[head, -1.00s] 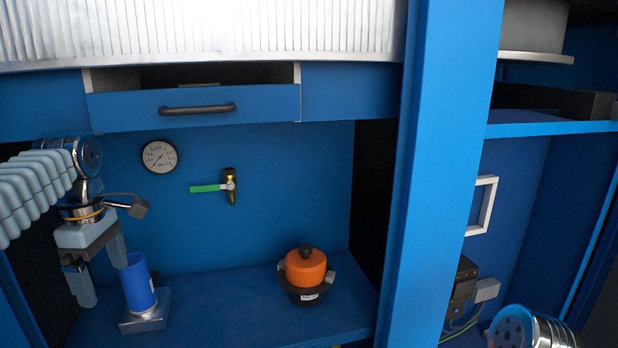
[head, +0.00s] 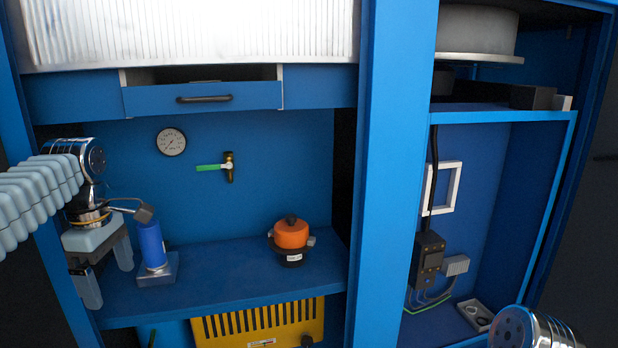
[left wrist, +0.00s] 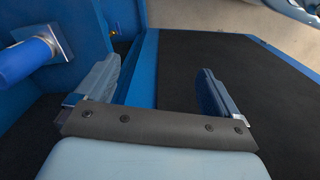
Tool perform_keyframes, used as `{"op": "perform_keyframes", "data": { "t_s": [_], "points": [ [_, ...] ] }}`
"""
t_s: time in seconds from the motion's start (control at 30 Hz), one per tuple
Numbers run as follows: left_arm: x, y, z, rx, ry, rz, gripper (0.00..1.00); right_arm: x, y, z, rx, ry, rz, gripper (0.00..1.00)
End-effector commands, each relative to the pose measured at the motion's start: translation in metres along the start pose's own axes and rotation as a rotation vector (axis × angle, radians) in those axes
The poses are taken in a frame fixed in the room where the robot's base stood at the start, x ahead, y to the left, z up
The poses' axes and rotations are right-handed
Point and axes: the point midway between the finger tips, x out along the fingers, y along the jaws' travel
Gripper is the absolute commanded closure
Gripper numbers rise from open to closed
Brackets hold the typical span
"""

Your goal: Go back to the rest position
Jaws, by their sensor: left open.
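My left gripper (head: 105,276) is at the left of the head view, open and empty. It is in front and to the left of a blue cylinder (head: 150,244), which stands upright on a grey square base (head: 158,270) on the blue shelf. Cylinder (left wrist: 24,60) and base (left wrist: 55,36) also show at the upper left of the left wrist view. There my gripper (left wrist: 158,75) has its fingers wide apart with nothing between them. My right gripper is out of view; only part of my right arm shows at the lower right.
The blue shelf (head: 220,270) also holds an orange-topped black device (head: 291,236). A gauge (head: 171,142) and green-handled valve (head: 212,167) are on the back panel. A drawer (head: 200,98) is above, a yellow slotted panel (head: 258,322) below. A blue post (head: 385,180) divides the cabinet.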

Motion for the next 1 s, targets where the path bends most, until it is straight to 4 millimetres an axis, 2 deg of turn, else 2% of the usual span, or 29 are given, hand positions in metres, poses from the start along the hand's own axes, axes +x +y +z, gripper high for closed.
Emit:
{"op": "perform_keyframes", "data": {
  "t_s": [0.23,0.37,0.57,0.67,0.77,0.8,0.87,0.9,0.97,1.0],
  "points": [
    [0.033,0.019,0.012,0.097,-0.007,0.001,0.05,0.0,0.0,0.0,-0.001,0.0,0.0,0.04],
    [0.059,0.032,0.023,0.173,-0.017,0.004,0.05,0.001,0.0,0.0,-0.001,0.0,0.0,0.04],
    [0.122,0.055,0.05,0.347,-0.046,0.015,0.05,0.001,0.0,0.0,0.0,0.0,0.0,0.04],
    [0.167,0.064,0.07,0.462,-0.071,0.025,0.05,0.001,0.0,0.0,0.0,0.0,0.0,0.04],
    [0.227,0.066,0.097,0.609,-0.11,0.04,0.05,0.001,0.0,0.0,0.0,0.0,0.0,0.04],
    [0.255,0.064,0.11,0.676,-0.129,0.05,0.05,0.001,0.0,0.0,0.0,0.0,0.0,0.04],
    [0.296,0.057,0.13,0.773,-0.159,0.069,0.05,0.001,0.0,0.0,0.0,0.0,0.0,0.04],
    [0.323,0.049,0.143,0.837,-0.179,0.083,0.05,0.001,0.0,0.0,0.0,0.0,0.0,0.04],
    [0.362,0.033,0.163,0.929,-0.209,0.109,0.05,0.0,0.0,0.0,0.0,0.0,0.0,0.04],
    [0.387,0.019,0.176,0.989,-0.227,0.126,0.05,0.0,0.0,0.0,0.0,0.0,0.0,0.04]
  ]
}}
